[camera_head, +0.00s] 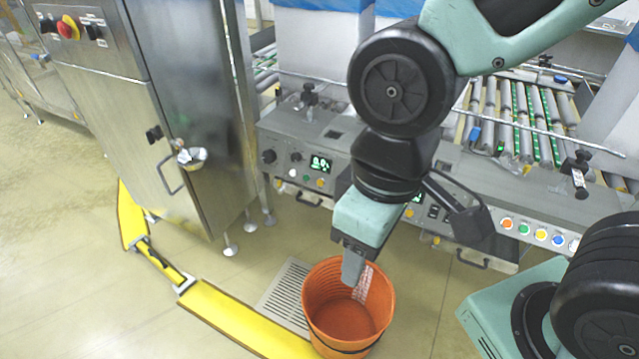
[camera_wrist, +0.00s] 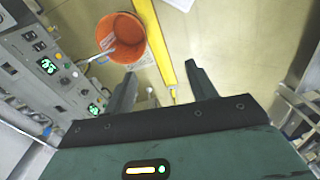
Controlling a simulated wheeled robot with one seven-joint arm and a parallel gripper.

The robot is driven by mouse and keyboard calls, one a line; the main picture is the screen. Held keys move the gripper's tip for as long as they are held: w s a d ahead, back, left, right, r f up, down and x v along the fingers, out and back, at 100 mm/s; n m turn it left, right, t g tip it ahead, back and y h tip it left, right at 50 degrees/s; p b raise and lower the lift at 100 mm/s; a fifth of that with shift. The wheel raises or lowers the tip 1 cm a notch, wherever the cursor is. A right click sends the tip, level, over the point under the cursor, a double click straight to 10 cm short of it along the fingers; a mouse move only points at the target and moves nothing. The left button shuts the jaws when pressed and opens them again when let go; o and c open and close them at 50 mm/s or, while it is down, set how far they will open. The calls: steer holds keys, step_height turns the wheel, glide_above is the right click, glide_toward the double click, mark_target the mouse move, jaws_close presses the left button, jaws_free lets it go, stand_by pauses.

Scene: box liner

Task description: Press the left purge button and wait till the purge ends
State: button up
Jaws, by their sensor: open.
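The machine's grey control front (camera_head: 340,185) runs behind my arm. Its left part carries a black knob, a lit green display (camera_head: 320,163), a small white button (camera_head: 293,172) and a yellow-orange button (camera_head: 319,183). The same kind of display (camera_wrist: 47,66) shows at the left of the wrist view, with a second display (camera_wrist: 95,109) below it. Labels are too small to read, so I cannot tell which button is the left purge button. My gripper (camera_head: 353,268) points down in front of the panel, apart from it. In the wrist view its fingers (camera_wrist: 161,85) are spread and empty.
An orange bucket (camera_head: 340,345) stands on the floor below my gripper, beside a floor grate (camera_head: 283,290) and a yellow floor strip (camera_head: 225,312). A steel cabinet (camera_head: 190,120) stands at left. Several coloured buttons (camera_head: 541,235) sit at the panel's right. Roller conveyors lie behind.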

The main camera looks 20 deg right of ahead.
jaws_close()
stand_by(1.8)
